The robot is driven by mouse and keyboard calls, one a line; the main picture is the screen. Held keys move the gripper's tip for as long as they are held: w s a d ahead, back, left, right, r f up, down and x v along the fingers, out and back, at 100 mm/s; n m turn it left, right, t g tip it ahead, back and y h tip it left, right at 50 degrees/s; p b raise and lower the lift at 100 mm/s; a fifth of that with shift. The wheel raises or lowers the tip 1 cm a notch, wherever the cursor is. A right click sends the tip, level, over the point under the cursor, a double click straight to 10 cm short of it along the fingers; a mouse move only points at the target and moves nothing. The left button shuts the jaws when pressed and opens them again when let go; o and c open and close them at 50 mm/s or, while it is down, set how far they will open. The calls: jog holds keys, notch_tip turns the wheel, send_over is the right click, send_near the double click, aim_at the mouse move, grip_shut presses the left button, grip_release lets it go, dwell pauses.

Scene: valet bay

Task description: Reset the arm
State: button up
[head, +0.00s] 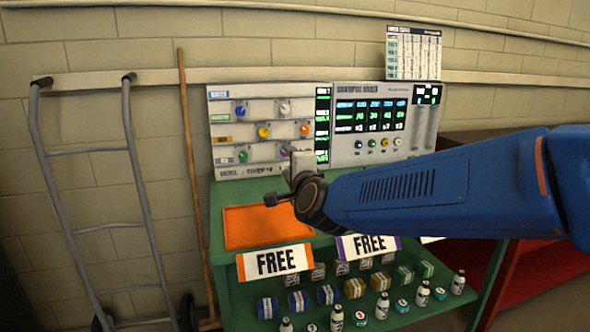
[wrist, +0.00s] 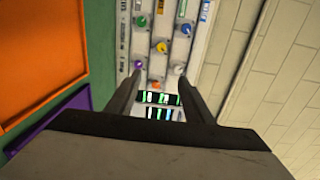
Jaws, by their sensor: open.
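My blue arm reaches in from the right of the head view, and my gripper (head: 288,176) is in front of the control panel (head: 262,108) with its colored knobs. In the wrist view my gripper (wrist: 157,78) has two dark fingers set wide apart, with nothing between them. Beyond the fingers are knobs on the panel (wrist: 155,65), among them a purple, a yellow and a white one. The fingers appear apart from the knobs, though the exact distance is hard to tell. Part of the panel's lower right is hidden behind my gripper in the head view.
An orange tray (head: 240,228) lies on the green stand (head: 222,190), with "FREE" signs (head: 275,262) at its front edge. A hand truck (head: 90,150) and a wooden pole (head: 190,150) lean at the left. A red bench (head: 530,270) stands right.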

jog(key=s+d+f+n+g+h, duration=0.1)
jog(key=s+d+f+n+g, duration=0.3)
jog(key=s+d+f, duration=0.3)
jog(key=s+d+f+n+g+h, duration=0.2)
jog(key=s+d+f+n+g, duration=0.2)
jog(key=s+d, duration=0.9)
jog(key=s+d+f+n+g+h, duration=0.2)
jog(key=s+d+f+n+g, duration=0.2)
jog(key=s+d+f, duration=0.6)
jog(key=s+f+n, duration=0.1)
jog(key=s+n, duration=0.1)
jog(key=s, duration=0.2)
jog(key=shift+s+d+f+n+g, duration=0.25)
jog(key=shift+s+f+n+g, duration=0.05)
jog(key=shift+s+n, duration=0.1)
